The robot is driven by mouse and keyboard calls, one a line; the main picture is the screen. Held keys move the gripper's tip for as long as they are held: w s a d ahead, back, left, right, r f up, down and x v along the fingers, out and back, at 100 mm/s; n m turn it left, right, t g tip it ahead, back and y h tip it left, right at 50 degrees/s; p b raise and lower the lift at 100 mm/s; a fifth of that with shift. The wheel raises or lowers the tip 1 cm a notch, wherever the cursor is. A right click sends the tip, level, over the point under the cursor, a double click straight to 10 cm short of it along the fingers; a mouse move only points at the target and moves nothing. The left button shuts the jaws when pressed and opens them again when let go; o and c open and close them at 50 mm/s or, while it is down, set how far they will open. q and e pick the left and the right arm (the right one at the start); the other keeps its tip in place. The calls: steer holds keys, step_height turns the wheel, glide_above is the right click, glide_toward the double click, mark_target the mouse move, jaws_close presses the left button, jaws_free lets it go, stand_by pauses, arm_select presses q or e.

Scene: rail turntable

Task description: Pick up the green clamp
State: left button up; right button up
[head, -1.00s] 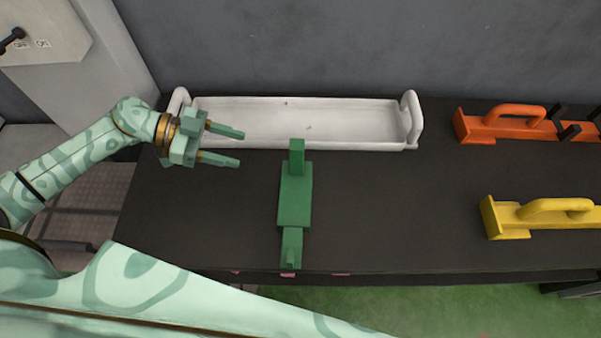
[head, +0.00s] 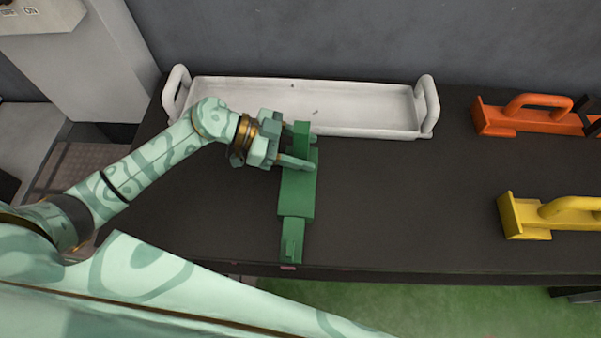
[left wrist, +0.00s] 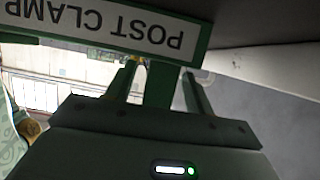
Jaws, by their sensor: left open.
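The green clamp (head: 297,195) lies on the dark table, its long body running from near the white tray to the front edge. My left gripper (head: 303,150) is at the clamp's far end, its open fingers on either side of the clamp's narrow upright part. In the left wrist view the green upright (left wrist: 160,86) shows between the two fingers, with a gap on each side. A label reading "POST CLAMP" shows upside down on the green clamp body there. My right gripper is not in view.
A white tray (head: 300,132) with end handles stands just behind the clamp, against the wall side. An orange handled tool (head: 500,118) and a yellow handled tool (head: 525,218) lie on the right. The table between clamp and yellow tool is clear.

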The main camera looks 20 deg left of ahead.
arm_select(q)
steer(key=c, duration=1)
steer(key=shift+r, duration=0.1)
jaws_close()
steer(key=shift+r, duration=0.1)
